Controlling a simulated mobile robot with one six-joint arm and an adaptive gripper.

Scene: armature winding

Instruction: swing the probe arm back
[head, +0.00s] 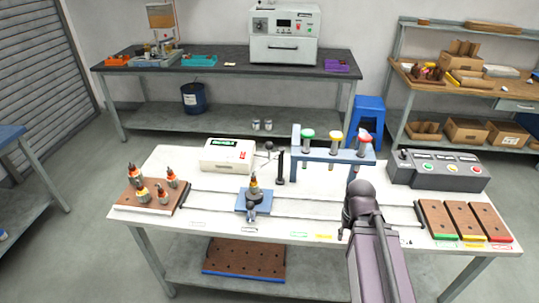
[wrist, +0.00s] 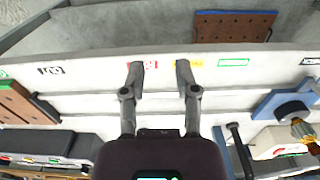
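A slim black post (head: 281,168) stands on the white bench between the white tester box and the blue rack; it looks like the probe arm's stand. A dark round knob (head: 269,146) shows beside its top, but I cannot tell how the arm is turned. A black post also shows in the wrist view (wrist: 238,148). An armature (head: 254,187) stands upright in the blue fixture (head: 242,203), left of the post. My gripper (wrist: 160,72) is open and empty above the front of the bench, apart from the post; in the head view my arm hides it.
The white tester box (head: 229,156) stands behind the fixture. A blue rack (head: 310,155) holds green, yellow and red-topped tools. A wooden tray (head: 150,198) with several armatures is at left; a control box (head: 438,170) and brown trays (head: 470,220) are at right.

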